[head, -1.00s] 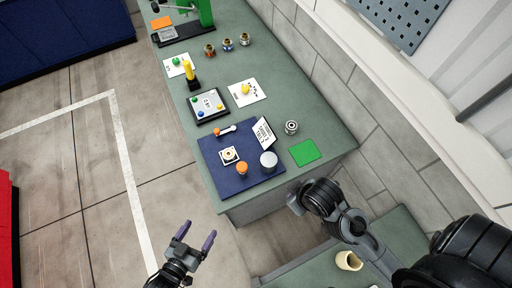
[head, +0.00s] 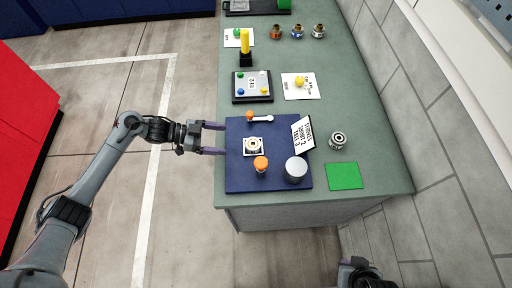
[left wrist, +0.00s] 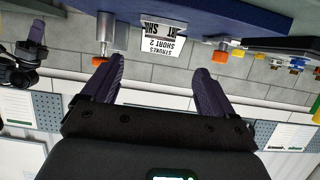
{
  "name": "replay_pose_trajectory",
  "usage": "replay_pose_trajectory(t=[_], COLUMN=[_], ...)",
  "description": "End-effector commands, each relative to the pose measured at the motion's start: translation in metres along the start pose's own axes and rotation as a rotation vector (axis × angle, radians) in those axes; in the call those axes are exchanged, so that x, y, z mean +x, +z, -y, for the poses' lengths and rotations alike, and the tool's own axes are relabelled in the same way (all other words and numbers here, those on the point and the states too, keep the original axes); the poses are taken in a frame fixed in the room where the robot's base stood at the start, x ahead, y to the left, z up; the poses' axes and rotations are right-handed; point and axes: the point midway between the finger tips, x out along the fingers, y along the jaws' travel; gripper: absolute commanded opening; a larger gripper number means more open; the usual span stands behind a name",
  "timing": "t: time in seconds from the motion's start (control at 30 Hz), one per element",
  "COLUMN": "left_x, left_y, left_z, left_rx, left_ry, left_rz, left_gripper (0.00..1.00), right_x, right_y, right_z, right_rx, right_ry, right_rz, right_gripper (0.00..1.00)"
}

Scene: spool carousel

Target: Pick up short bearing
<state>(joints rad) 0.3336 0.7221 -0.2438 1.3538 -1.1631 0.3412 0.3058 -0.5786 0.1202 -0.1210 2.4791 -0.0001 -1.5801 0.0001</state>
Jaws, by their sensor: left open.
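A pale, ring-shaped bearing (head: 253,146) sits on a white square on the blue board (head: 236,178). A metallic ring-shaped part (head: 338,140) stands on the green bench right of the board; I cannot tell which of the two is the short bearing. My left gripper (head: 221,139) is open and empty at the board's left edge, left of the pale bearing and apart from it. Its fingers also show in the left wrist view (left wrist: 154,78), with nothing between them. My right arm's dark end (head: 360,275) is at the bottom edge, its fingers not clear.
On the board are an orange-topped post (head: 261,165), a grey cylinder (head: 296,170), a small handle with an orange end (head: 259,118) and a printed sign (head: 302,133). A green square (head: 344,176) lies to the right. A button panel (head: 252,86) lies behind.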

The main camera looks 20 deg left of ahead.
Motion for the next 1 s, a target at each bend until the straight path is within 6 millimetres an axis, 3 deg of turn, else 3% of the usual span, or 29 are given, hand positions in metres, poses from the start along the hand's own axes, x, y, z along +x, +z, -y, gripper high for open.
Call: replay_pose_trajectory(t=[0.23, 0.53, 0.8, 1.0], left_x=[0.035, 0.053, 0.087, 0.099], left_y=[-0.002, -0.001, 0.002, 0.003], left_z=[0.000, 0.000, 0.000, 0.000], left_rx=[0.001, 0.001, 0.001, 0.002], left_ry=[0.000, 0.001, 0.001, 0.000], left_rz=[-0.005, -0.004, -0.005, -0.002], left_gripper=[0.87, 0.87, 0.87, 0.87], right_x=[-0.002, -0.003, -0.005, -0.005], right_y=[-0.001, -0.001, -0.002, -0.001], right_z=[0.000, 0.000, 0.000, -0.001], right_rx=[0.001, 0.001, 0.001, 0.001], right_ry=[0.000, 0.000, 0.000, 0.000], right_rz=[-0.002, -0.002, -0.001, -0.001], right_gripper=[0.00, 0.00, 0.00, 0.00])
